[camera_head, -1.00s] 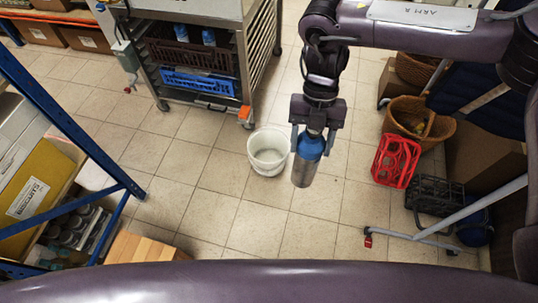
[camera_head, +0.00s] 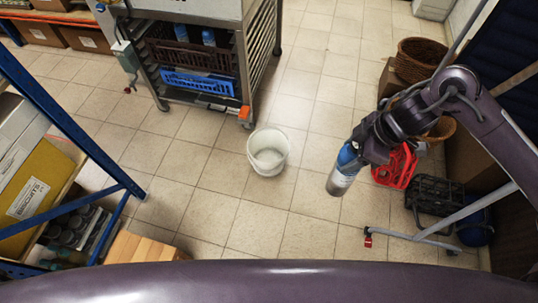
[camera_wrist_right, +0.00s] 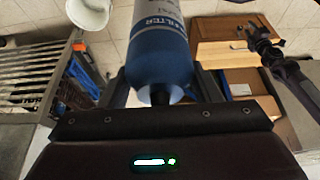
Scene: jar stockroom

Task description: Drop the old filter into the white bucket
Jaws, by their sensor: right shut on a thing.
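The old filter (camera_head: 343,175) is a cylinder with a blue top part and a silver-grey lower part. My right gripper (camera_head: 357,152) is shut on its blue end and holds it tilted above the floor, to the right of the bucket. In the right wrist view the filter (camera_wrist_right: 160,48) stands between the fingers of the right gripper (camera_wrist_right: 158,88), with white lettering on blue. The white bucket (camera_head: 268,152) stands on the tiles, open at the top; it also shows at the top left of the right wrist view (camera_wrist_right: 90,14).
A metal trolley (camera_head: 262,65) with brown and blue crates stands behind the bucket. A red bottle carrier (camera_head: 394,168), a dark crate (camera_head: 436,195) and wicker baskets (camera_head: 418,60) are at the right. A blue-framed rack (camera_head: 70,125) is at the left. Floor around the bucket is clear.

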